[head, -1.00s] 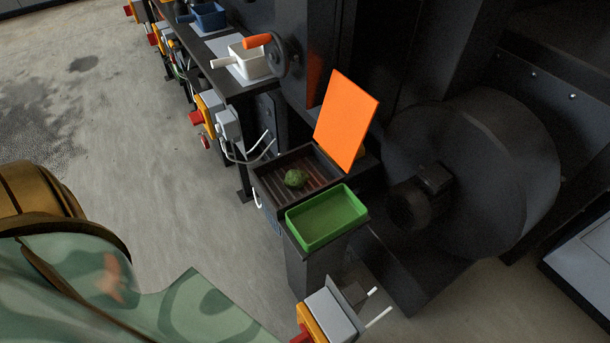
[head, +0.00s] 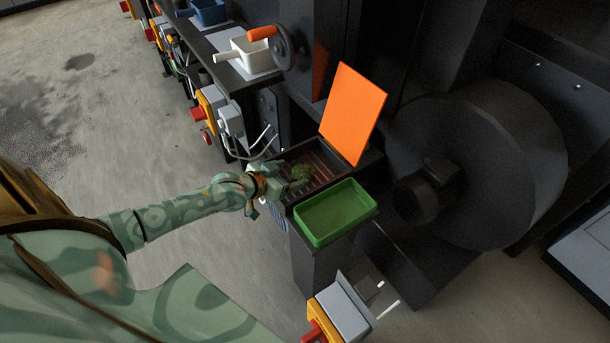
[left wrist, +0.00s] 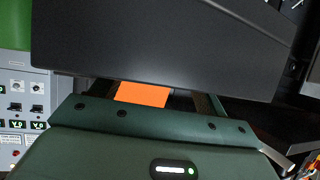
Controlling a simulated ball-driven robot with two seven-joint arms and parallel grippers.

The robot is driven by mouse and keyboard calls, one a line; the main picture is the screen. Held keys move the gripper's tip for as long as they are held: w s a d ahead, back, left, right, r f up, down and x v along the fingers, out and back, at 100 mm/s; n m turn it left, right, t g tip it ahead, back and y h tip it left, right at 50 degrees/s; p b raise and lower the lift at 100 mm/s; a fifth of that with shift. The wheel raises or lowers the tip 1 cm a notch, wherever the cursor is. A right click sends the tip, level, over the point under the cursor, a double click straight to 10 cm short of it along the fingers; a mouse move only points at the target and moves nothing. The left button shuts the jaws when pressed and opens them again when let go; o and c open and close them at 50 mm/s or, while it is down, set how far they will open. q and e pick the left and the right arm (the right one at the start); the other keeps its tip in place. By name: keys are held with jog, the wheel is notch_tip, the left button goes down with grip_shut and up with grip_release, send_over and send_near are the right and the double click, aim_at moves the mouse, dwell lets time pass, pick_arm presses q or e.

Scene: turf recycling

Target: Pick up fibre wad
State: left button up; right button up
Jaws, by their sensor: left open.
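The fibre wad (head: 301,172) is a small, rough green clump in a dark ribbed open box (head: 326,154) in the head view. My left gripper (head: 288,178) reaches in over the box's left edge. It is open, with its fingertips close beside the wad's left side; I cannot tell whether they touch it. In the left wrist view a broad dark grey surface (left wrist: 160,45) fills the upper middle, and the wad does not show there. My right gripper is in neither view.
An orange lid (head: 353,112) stands raised behind the box. A green tray (head: 336,213) sits just in front of it. A white pan (head: 257,58) and a crank wheel (head: 289,47) are farther back. A large dark drum (head: 500,165) stands at the right.

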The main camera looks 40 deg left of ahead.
aim_at(300, 171)
pick_arm(q)
jog(key=shift+w+f, duration=0.15)
jog(key=shift+w, duration=0.15)
jog(key=b+x, duration=0.1)
jog(key=x, duration=0.2)
jog(key=b+x, duration=0.1)
jog(key=shift+w+d+f+b, duration=0.1)
jog(key=shift+w+d+b, duration=0.25)
jog(key=shift+d, duration=0.05)
jog(key=shift+w, duration=0.2)
jog(key=shift+s, duration=0.1)
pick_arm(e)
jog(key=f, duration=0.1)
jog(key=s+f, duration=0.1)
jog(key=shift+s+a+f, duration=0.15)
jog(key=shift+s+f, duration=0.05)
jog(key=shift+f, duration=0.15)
pick_arm(q)
jog(key=c, duration=1.2)
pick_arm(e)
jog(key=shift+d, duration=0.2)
